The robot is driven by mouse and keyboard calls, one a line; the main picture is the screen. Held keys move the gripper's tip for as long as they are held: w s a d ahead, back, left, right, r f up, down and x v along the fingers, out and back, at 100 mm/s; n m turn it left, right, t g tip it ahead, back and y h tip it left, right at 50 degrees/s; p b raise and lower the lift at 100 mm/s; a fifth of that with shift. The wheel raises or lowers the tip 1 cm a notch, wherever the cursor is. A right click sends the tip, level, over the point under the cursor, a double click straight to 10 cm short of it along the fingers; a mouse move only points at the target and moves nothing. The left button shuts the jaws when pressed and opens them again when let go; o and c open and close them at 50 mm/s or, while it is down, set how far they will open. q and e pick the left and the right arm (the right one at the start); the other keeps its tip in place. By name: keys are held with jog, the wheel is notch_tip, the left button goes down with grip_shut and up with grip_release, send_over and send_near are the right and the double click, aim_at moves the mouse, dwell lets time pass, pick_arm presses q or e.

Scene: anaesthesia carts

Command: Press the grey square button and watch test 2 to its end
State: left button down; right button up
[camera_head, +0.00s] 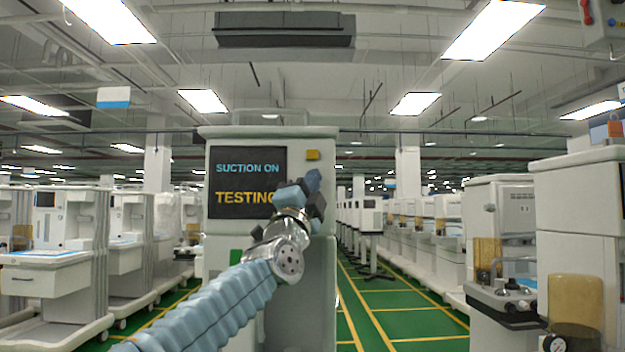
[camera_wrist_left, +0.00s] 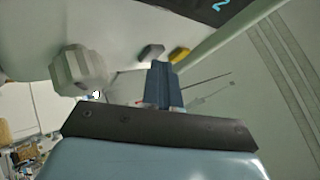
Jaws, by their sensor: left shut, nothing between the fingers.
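The cart (camera_head: 222,133) stands in front of me. Its dark screen (camera_head: 232,185) reads "SUCTION ON" in blue and "TESTING" in yellow, partly covered by my arm. A corner of the screen with a blue "2" shows in the left wrist view (camera_wrist_left: 195,10). The grey button (camera_wrist_left: 151,52) lies beside a yellow button (camera_wrist_left: 179,56) there; in the head view the grey one is hidden. My left gripper (camera_head: 314,180) is shut and empty. Its fingertips (camera_wrist_left: 159,65) are close to the grey button; I cannot tell whether they touch it. My right gripper is out of view.
A pale faceted knob (camera_wrist_left: 78,70) sticks out left of my fingers in the wrist view. A green patch (camera_head: 236,257) is on the cart's front. Another cart with a gauge (camera_head: 553,343) stands at the right. A green aisle with yellow lines (camera_head: 400,310) is open between.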

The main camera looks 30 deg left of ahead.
pick_arm(q)
jog(key=shift+s+d, duration=0.35)
jog(key=shift+s, duration=0.25)
jog(key=s+d, duration=0.1)
jog(key=s, duration=0.2)
jog(key=s+d, duration=0.1)
jog(key=shift+s+d, duration=0.15)
jog(key=shift+d, duration=0.15)
dwell(0.8)
